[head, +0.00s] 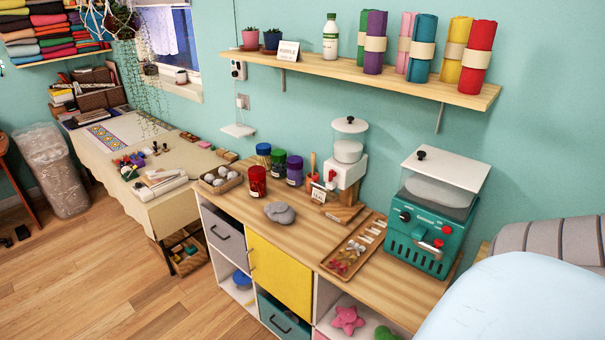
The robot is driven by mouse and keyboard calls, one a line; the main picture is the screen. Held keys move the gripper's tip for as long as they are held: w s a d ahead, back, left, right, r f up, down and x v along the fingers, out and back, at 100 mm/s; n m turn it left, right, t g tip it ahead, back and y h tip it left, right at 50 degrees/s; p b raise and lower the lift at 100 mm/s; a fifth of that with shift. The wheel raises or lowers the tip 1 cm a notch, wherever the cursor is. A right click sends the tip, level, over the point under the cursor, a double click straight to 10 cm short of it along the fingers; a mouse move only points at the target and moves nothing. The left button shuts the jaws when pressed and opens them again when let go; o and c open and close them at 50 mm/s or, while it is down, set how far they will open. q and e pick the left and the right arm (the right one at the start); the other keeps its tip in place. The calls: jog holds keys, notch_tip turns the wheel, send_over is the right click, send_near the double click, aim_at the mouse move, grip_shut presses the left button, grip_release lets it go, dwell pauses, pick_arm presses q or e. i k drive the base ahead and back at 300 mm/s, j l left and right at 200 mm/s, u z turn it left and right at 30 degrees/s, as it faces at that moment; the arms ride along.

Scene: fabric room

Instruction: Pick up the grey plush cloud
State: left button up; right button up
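A grey plush cloud (280,212), small and lumpy, lies on the wooden counter top (310,230) near its front edge, above the yellow cabinet door. It stands apart from the jars behind it, and nothing covers it. Neither my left gripper nor my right gripper is in view.
Behind the cloud stand a red jar (256,181) and other jars. A basket of pale balls (220,180) is to its left, a wooden tray (335,245) to its right. A teal machine (431,225) stands farther right. Wooden floor (150,290) is open at the front left.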

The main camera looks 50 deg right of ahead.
aim_at(287, 217)
jog(key=i+z, duration=0.1)
jog(key=z, duration=1.8)
jog(key=i+j+z, duration=0.2)
jog(key=j+z, duration=0.25)
jog(key=j, duration=0.15)
jog(key=i+j+z, duration=0.2)
jog(key=j, duration=0.15)
jog(key=i+j+z, duration=0.1)
jog(key=j, duration=0.6)
jog(key=i+j+z, duration=0.1)
jog(key=j, duration=0.6)
jog(key=j+z, duration=0.1)
jog(key=j, duration=0.6)
jog(key=i, duration=0.05)
